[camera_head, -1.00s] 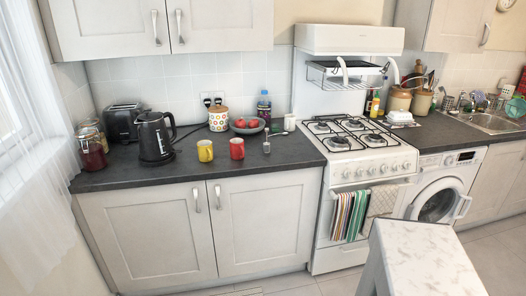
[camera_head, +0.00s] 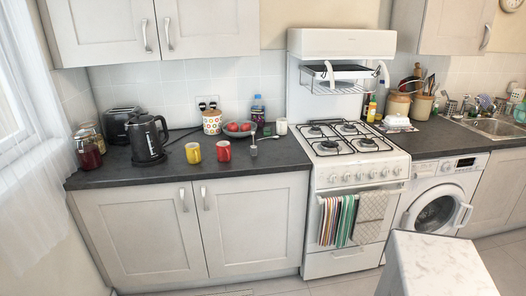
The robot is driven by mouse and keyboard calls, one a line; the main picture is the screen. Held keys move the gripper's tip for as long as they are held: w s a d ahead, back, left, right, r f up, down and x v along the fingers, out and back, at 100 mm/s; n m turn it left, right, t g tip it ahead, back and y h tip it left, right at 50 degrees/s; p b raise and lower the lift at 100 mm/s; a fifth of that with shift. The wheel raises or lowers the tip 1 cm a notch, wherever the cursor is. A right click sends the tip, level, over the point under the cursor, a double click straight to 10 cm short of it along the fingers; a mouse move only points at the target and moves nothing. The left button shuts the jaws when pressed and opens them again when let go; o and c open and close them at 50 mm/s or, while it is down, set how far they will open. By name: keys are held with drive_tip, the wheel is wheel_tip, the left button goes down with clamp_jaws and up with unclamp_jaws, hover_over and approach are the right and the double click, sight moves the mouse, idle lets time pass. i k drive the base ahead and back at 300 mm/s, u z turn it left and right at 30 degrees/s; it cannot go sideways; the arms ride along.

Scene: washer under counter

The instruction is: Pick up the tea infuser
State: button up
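A small grey metal item with a thin upright handle, which looks like the tea infuser (camera_head: 253,150), is on the dark countertop (camera_head: 270,165) near its right end. It is right of the red mug (camera_head: 224,151) and in front of the bowl of red fruit (camera_head: 240,130). It is too small to make out its details. My gripper is not in view.
A yellow mug (camera_head: 193,153), black kettle (camera_head: 149,139), toaster (camera_head: 118,126) and jars stand to the left. A white cup (camera_head: 281,126) stands behind, near the stove (camera_head: 350,150). A marble-topped white unit (camera_head: 440,262) fills the lower right foreground. The counter's front strip is clear.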

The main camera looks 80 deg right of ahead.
sight(253, 148)
drive_tip(key=u, duration=0.3)
drive_tip(key=k, duration=1.2)
drive_tip(key=z, duration=0.85)
drive_tip(key=i, duration=0.85)
drive_tip(key=u, duration=0.1)
